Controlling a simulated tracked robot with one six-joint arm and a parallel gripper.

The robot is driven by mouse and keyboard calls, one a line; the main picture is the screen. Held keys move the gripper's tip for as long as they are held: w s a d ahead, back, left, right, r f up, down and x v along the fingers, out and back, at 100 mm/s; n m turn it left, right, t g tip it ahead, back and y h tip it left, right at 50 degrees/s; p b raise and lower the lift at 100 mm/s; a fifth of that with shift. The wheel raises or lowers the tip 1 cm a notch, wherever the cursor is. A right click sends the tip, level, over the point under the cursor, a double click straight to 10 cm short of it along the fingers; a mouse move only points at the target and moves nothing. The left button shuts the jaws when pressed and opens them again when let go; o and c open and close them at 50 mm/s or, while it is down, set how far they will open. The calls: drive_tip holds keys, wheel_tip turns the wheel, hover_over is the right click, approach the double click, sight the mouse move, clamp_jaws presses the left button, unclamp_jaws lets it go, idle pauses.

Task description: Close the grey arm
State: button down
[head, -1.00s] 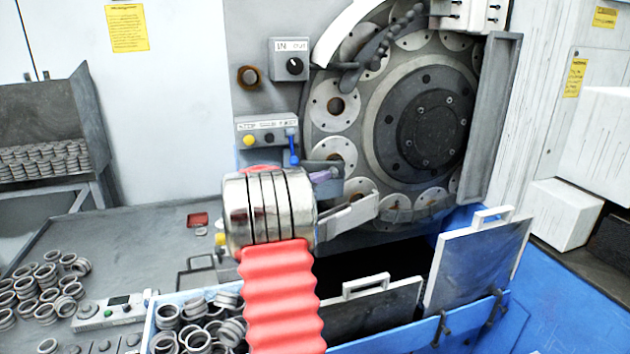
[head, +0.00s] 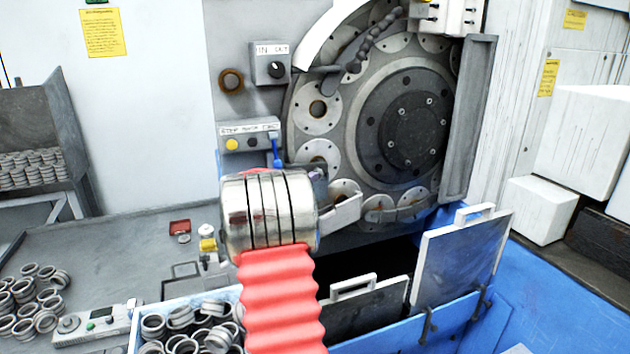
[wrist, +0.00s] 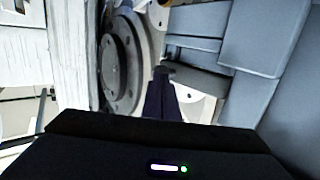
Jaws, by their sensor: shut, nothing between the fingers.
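In the head view, a light grey angled piece (head: 338,213), which looks like the grey arm, stands out in front of the lower left of the round disc wheel (head: 400,125). My wrist covers its left end. My gripper is mostly hidden behind my wrist in the head view. In the wrist view, my gripper (wrist: 163,82) is a dark shut finger pair with nothing in it. Its tip overlaps the near end of a grey bar (wrist: 203,82) beside the wheel. I cannot tell whether they touch.
A tall grey panel (head: 468,120) stands right of the wheel. A button box with a blue lever (head: 277,150) sits just above my wrist. A bin of rings (head: 185,330) and two handled plates (head: 460,262) stand below. Loose rings lie at lower left.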

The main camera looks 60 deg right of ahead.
drive_tip(key=shift+s+d+r, duration=0.1)
drive_tip(key=shift+s+d, duration=0.05)
drive_tip(key=shift+d, duration=0.45)
drive_tip(key=shift+s+d, duration=0.1)
drive_tip(key=shift+d, duration=0.45)
drive_tip(key=s+a+r, duration=0.1)
drive_tip(key=s+a, duration=0.1)
drive_tip(key=a, duration=1.2)
